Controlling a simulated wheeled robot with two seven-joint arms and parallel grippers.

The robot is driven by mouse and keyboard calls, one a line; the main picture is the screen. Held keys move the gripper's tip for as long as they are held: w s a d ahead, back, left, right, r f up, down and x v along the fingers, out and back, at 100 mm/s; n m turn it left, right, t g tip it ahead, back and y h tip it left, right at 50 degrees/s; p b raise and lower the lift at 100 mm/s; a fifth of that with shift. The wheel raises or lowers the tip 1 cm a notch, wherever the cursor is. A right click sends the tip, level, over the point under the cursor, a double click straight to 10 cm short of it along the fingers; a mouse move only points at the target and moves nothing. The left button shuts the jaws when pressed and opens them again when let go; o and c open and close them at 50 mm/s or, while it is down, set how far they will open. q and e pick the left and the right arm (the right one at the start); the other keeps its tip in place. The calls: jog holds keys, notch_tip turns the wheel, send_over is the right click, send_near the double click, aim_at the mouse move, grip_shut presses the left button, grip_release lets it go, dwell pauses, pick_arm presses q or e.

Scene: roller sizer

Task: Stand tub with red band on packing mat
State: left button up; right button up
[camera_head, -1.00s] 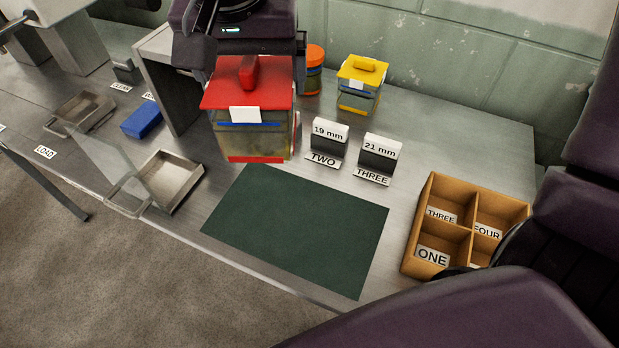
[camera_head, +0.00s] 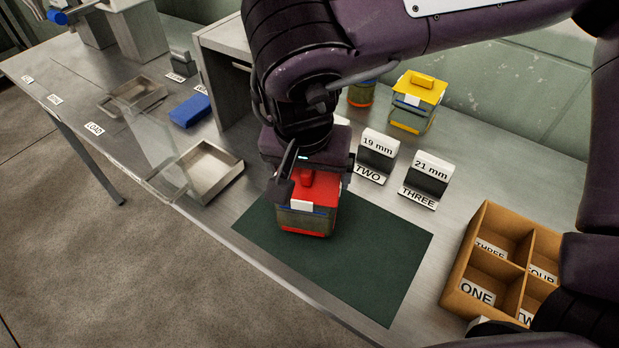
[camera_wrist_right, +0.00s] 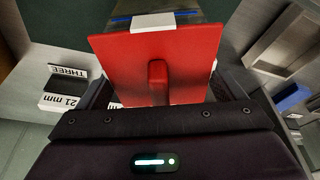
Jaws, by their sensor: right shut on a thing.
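The tub with red band (camera_head: 307,220) has a red lid with a raised handle, a white label, a blue stripe and a red strip at its foot. It is upright over the left-centre part of the dark green packing mat (camera_head: 380,260); I cannot tell whether its base touches the mat. My right gripper (camera_head: 311,181) comes down from above and is shut on the tub at its top. In the right wrist view the red lid (camera_wrist_right: 185,68) lies between the fingers (camera_wrist_right: 160,88). My left gripper is not in view.
Size stands labelled TWO (camera_head: 376,156) and THREE (camera_head: 427,180) stand behind the mat. A yellow-lidded tub (camera_head: 416,100) is at the back. A divided wooden box (camera_head: 461,262) is at right, a metal tray (camera_head: 212,172) at left. The mat's right part is clear.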

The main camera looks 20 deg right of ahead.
jog(key=shift+x, duration=1)
jog(key=shift+s+a, duration=0.15)
jog(key=shift+a, duration=0.05)
jog(key=shift+s+f, duration=0.1)
jog(key=o, duration=1.8)
jog(key=shift+f, duration=0.1)
jog(key=p+v, duration=0.1)
jog(key=v, duration=1.1)
jog(key=shift+d+p, duration=0.1)
jog(key=shift+p, duration=0.3)
